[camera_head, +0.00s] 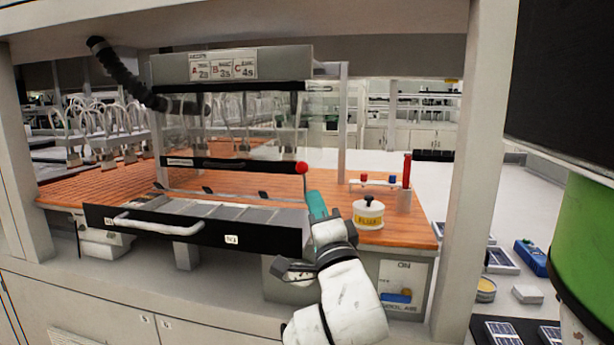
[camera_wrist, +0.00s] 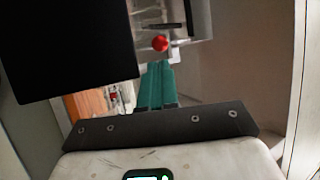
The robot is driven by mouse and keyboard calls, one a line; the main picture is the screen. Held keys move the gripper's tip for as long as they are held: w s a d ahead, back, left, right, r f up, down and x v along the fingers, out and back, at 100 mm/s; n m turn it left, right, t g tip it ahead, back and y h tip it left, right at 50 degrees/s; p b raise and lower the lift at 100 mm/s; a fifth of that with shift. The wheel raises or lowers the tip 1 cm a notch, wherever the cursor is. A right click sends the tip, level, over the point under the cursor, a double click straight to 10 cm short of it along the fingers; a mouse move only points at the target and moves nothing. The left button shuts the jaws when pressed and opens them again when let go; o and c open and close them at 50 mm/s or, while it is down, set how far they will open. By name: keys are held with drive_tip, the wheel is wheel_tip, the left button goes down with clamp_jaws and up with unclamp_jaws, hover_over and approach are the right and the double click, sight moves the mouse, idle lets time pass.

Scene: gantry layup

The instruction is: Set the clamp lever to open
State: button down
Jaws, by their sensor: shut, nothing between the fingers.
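The clamp lever shows as a red ball knob (camera_head: 302,168) at the right end of a dark bar across the front of the clear-walled unit. The knob also shows in the wrist view (camera_wrist: 160,43), just beyond my fingertips. My gripper (camera_head: 315,194) has teal fingers, which are shut together with nothing between them. In the head view the fingertips are just below and right of the knob. In the wrist view the fingers (camera_wrist: 158,66) point at it, and I cannot tell whether they touch it. No open marking is readable on the lever.
A black-fronted drawer (camera_head: 265,234) with a white handle sticks out below the unit. A white round container (camera_head: 369,214) and a rack with a red tube (camera_head: 407,171) stand on the orange bench (camera_head: 400,238) to the right. A pale post (camera_head: 484,150) rises farther right.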

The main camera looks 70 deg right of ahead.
sight(304, 168)
drive_tip(key=p+x, duration=0.2)
drive_tip(key=x, duration=0.4)
drive_tip(key=shift+w+d+r, duration=0.1)
drive_tip(key=shift+d+r, duration=0.1)
drive_tip(key=shift+d, duration=0.05)
drive_tip(key=shift+d+r+m+g+p, duration=0.2)
drive_tip(key=shift+r+m+g+p, duration=0.3)
drive_tip(key=shift+p, duration=0.55)
drive_tip(key=shift+w+d+r+m+g+y+p, duration=0.1)
drive_tip(key=shift+d+r+m+g+y+p, duration=0.3)
drive_tip(key=shift+d+p, duration=0.45)
drive_tip(key=shift+w+d+r+m+g+y+p, duration=0.1)
drive_tip(key=shift+d+r+m+g+y+p, duration=0.15)
drive_tip(key=shift+d+y+p, duration=0.65)
drive_tip(key=shift+d+r+m+g+y+p, duration=0.1)
drive_tip(key=shift+d+r+m+g+p, duration=0.25)
drive_tip(key=shift+p, duration=0.95)
drive_tip(key=shift+s, duration=0.1)
